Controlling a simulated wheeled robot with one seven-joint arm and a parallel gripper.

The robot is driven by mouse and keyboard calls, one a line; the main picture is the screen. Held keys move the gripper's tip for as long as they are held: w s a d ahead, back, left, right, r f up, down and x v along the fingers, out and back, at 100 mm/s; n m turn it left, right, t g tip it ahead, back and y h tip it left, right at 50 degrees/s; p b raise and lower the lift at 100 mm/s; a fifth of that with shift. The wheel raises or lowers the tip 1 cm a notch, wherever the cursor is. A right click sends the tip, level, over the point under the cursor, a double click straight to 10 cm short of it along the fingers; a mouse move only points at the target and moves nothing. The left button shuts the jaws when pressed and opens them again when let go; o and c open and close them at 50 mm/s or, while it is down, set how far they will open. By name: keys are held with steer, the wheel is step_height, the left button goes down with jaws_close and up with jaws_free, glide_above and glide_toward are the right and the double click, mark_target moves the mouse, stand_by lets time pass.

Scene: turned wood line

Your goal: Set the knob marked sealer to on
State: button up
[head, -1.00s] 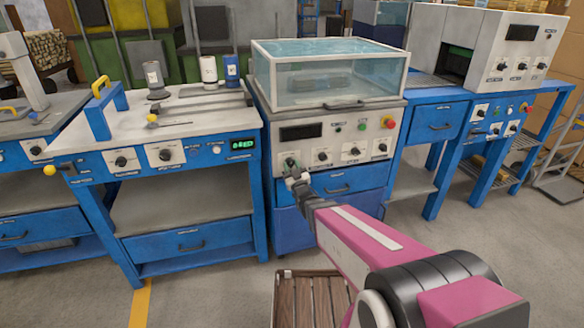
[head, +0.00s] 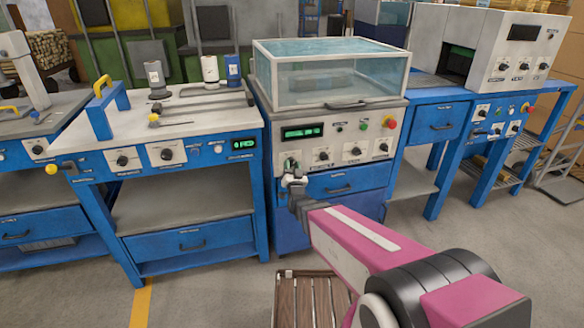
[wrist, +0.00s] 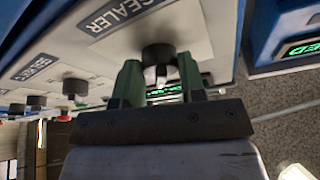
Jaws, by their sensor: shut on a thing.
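The sealer knob (wrist: 158,55) is a dark round knob on a pale panel, under a label reading SEALER (wrist: 120,15) in the wrist view. My gripper (wrist: 160,80) has its two green fingers on either side of the knob's lower part and is shut on it. In the head view, my gripper (head: 293,178) is at the leftmost knob of the middle machine's front panel and hides most of that knob. The display (head: 302,132) above it is lit with green characters. The knob's exact pointer setting cannot be read.
More knobs (head: 323,154) stand to the right on the same panel, with a red button (head: 389,122) near its right end. A clear-lidded chamber (head: 330,75) sits above. A slatted wooden pallet (head: 310,300) lies on the floor below my arm.

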steer(key=o, duration=0.9)
steer(key=v, duration=1.1)
steer(key=w+d+f+n+g+h, duration=0.15)
steer(key=w+d+f+g, duration=0.4)
steer(key=g, duration=0.55)
steer(key=s+d+g, duration=0.3)
steer(key=s+d, duration=0.1)
steer(key=s+d+g+h, duration=0.1)
steer(key=s+d+g, duration=0.3)
steer(key=s, duration=0.1)
steer(key=s+d+g+h, duration=0.1)
steer(key=s+d+g, duration=0.3)
steer(key=s, duration=0.1)
steer(key=shift+d+r+n, duration=0.1)
steer(key=shift+r+n, duration=0.15)
